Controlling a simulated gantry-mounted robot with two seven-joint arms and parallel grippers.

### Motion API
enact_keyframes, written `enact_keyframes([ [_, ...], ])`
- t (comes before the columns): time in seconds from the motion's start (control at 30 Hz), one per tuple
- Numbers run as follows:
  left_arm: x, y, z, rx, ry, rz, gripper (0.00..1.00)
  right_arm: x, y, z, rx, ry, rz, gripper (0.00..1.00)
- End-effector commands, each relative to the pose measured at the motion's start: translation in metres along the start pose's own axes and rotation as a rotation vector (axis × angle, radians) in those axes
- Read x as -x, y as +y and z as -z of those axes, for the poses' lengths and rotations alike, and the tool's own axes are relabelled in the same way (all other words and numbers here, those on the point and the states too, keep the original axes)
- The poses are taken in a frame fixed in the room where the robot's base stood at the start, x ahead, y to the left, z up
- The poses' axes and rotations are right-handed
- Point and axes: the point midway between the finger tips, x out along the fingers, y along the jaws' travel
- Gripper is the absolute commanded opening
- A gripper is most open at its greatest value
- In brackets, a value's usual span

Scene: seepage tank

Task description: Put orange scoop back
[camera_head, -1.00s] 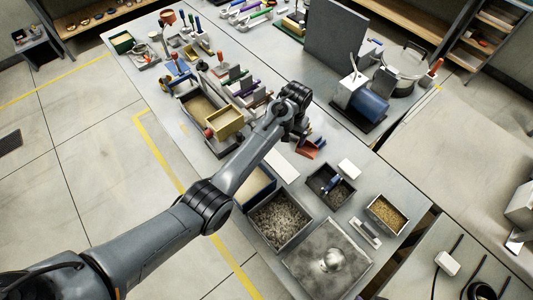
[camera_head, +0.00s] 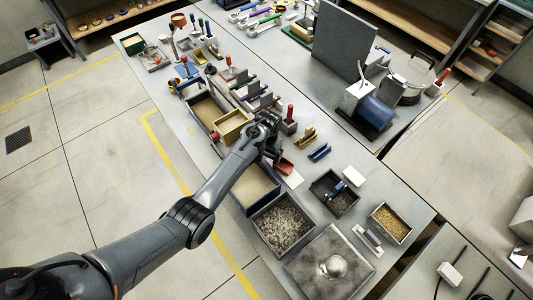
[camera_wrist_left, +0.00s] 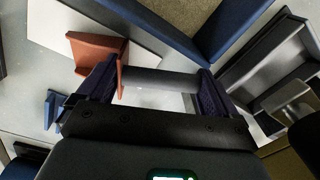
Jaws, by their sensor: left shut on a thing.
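The orange scoop (camera_head: 284,167) is at my left gripper (camera_head: 274,153), beside the white board (camera_head: 296,180). In the left wrist view, the orange scoop (camera_wrist_left: 97,50) lies at the left finger, and a grey rod-like handle (camera_wrist_left: 160,82) spans between the two fingers. My left gripper (camera_wrist_left: 155,85) is shut on the scoop. The white board (camera_wrist_left: 75,17) shows behind it. I cannot tell whether the scoop touches the board. The wrist partly hides the scoop in the head view. My right gripper is not in view.
A sand tray (camera_head: 254,204) and a gravel tray (camera_head: 283,242) stand close by at the front. A dark tray (camera_head: 348,209) holds a blue scoop (camera_head: 337,187). A yellow piece (camera_head: 303,137) and a blue piece (camera_head: 319,152) lie to the right of the gripper.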

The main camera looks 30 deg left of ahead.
Motion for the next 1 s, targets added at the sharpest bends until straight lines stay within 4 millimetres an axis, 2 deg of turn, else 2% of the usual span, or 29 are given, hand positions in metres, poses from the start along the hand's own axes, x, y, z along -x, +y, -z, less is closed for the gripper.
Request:
enact_keyframes([
  [0.47,-0.0076,0.0004,0.0004,0.000,0.001,0.000,0.51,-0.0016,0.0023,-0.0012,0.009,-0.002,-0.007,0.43],
  [0.5,-0.0078,0.0005,0.0004,0.000,0.001,0.000,0.96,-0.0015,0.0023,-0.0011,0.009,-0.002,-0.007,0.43],
  [0.53,-0.0075,0.0004,0.0004,0.000,0.001,0.000,1.00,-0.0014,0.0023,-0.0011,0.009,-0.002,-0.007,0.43],
  [0.83,-0.0063,0.0005,0.0003,0.000,0.001,0.000,1.00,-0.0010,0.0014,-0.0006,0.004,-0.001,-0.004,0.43],
  [1.0,0.0015,0.0003,0.0002,0.000,0.000,0.000,1.00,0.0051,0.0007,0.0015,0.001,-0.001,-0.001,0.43],
])
